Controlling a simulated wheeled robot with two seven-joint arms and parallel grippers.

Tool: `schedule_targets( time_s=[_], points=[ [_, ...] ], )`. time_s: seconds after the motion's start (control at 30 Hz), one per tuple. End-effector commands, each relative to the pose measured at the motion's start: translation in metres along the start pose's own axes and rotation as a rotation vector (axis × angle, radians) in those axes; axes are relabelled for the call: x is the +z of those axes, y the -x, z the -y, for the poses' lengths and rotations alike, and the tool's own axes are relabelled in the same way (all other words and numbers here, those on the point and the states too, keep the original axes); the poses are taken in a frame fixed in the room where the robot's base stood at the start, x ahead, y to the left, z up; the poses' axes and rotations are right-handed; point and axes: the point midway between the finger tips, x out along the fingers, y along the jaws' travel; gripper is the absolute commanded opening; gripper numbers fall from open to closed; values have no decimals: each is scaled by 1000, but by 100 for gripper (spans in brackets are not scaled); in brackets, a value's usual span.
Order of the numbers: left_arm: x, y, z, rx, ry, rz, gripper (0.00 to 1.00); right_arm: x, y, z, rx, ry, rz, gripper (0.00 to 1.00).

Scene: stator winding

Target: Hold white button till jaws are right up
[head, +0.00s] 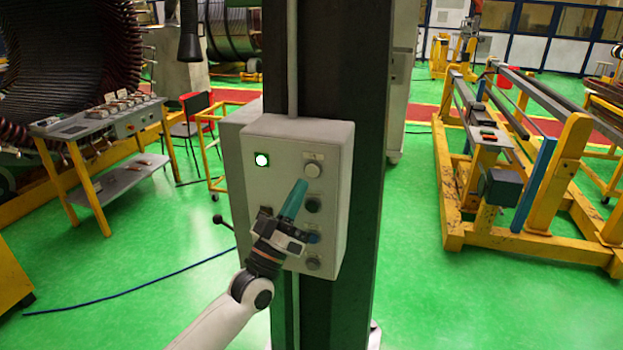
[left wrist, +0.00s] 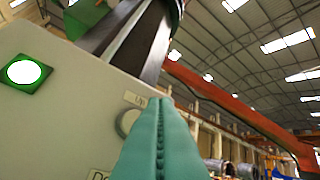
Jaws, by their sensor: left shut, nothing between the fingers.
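A light grey control box (head: 262,205) is fixed to a dark column. The white button (head: 313,169) is at the top of its right-hand row, under a small label; darker and blue buttons sit below it. In the left wrist view the white button (left wrist: 128,122) is partly hidden behind my fingers, with a label reading "Up" above it. My left gripper (head: 299,186) is shut and empty, its teal fingertips just below and left of the white button in the head view. I cannot tell whether they touch it. The jaws are not identifiable here. My right gripper is not in view.
A lit white lamp in a green frame (head: 262,160) is at the box's upper left. A black-knobbed lever (head: 218,219) sticks out left of the box. A yellow frame (head: 452,190) stands right, a work table (head: 92,127) left.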

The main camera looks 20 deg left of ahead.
Motion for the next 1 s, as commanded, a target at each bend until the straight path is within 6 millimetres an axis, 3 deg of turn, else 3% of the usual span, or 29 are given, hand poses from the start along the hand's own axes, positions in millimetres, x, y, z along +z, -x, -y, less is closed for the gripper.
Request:
schedule_targets(
  time_s=[0.1, 0.3, 1.0],
  points=[
    [-10, -8, -8, 0, 0, 1, 0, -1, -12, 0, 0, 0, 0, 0],
    [-15, -19, -14, 0, 0, 0, 0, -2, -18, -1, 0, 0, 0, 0],
    [-16, -21, -15, 0, 0, -1, 0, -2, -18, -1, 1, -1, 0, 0]
  ],
)
